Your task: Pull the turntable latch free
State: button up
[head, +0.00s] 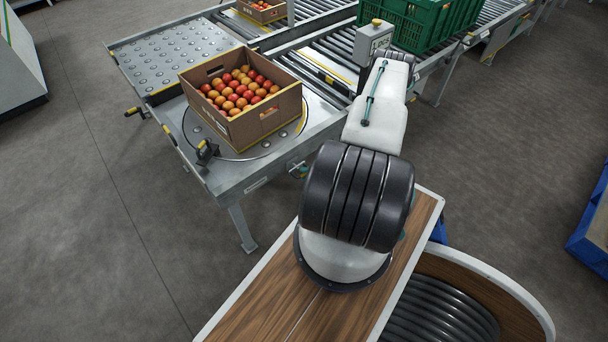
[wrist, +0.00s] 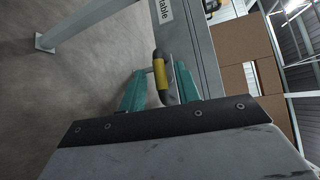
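The turntable (head: 185,128) is a round plate in a grey metal frame, with a cardboard box of tomatoes (head: 262,122) on it. In the wrist view, a yellow and black latch handle (wrist: 162,74) stands out from the grey frame (wrist: 188,48), beside a label ending in "table". My gripper (wrist: 160,72) is open, its two teal fingers on either side of the handle. The handle appears closer to the right finger; I cannot tell whether they touch. In the head view, a small fitting (head: 298,168) shows on the frame's near side. My arm hides the gripper there.
A ball-transfer table (head: 165,62) adjoins the turntable at the back left. Roller conveyors run behind, with a green crate (head: 405,22) and a grey control box (head: 372,40). Table legs (head: 241,230) stand on the floor.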

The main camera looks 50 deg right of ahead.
jog(key=shift+x, duration=0.8)
grip_shut()
jog(key=shift+s+a, duration=0.15)
jog(key=shift+s, duration=0.4)
jog(key=shift+s+a, duration=0.2)
jog(key=shift+s, duration=0.4)
grip_release()
